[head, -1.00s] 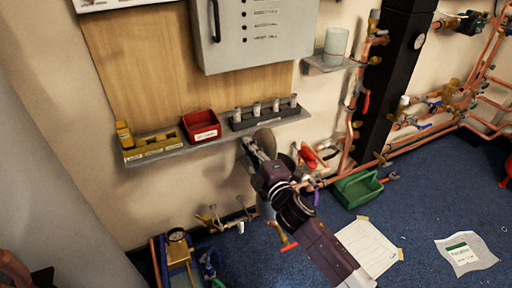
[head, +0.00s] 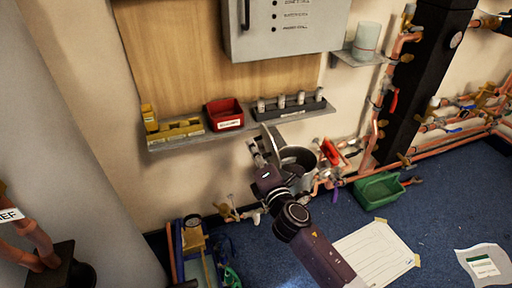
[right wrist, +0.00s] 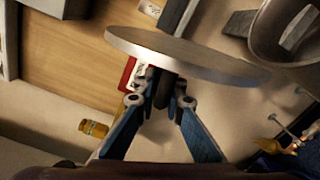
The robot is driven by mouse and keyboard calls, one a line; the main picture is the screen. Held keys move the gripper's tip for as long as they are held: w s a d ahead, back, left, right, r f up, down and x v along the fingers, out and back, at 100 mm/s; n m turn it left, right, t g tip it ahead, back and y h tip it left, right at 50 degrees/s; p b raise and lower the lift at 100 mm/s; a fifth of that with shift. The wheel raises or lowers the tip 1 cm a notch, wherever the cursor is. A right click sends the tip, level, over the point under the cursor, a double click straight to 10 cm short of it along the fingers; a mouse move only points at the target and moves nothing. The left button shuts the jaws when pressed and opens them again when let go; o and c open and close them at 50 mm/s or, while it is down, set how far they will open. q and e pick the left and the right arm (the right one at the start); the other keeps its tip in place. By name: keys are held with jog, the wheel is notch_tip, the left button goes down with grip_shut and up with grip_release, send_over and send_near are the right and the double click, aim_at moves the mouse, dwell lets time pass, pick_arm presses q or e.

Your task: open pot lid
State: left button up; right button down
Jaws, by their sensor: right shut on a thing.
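My right gripper (head: 259,152) is shut on the black knob of the grey, round pot lid (head: 272,139). The lid is tipped steeply and stands off the left side of the pot (head: 298,156), whose dark open mouth shows. In the right wrist view the lid (right wrist: 185,53) is a thin disc beyond the fingertips (right wrist: 162,90), with its knob (right wrist: 162,94) between them. The pot (right wrist: 285,28) is at the upper right there, apart from the lid in the picture. The pot's lower part is partly hidden behind my right arm. My left gripper is not in view.
A wall shelf (head: 205,138) holds a red bin (head: 225,114), yellow pieces and a dark rack of fittings (head: 290,108). Copper pipes and a black column (head: 425,75) stand to the right. A green crate (head: 378,190) and paper sheets (head: 375,255) lie on the blue floor.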

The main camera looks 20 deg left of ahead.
dwell(0.3)
jog(key=c, duration=2)
grip_release()
jog(key=v, duration=1.2)
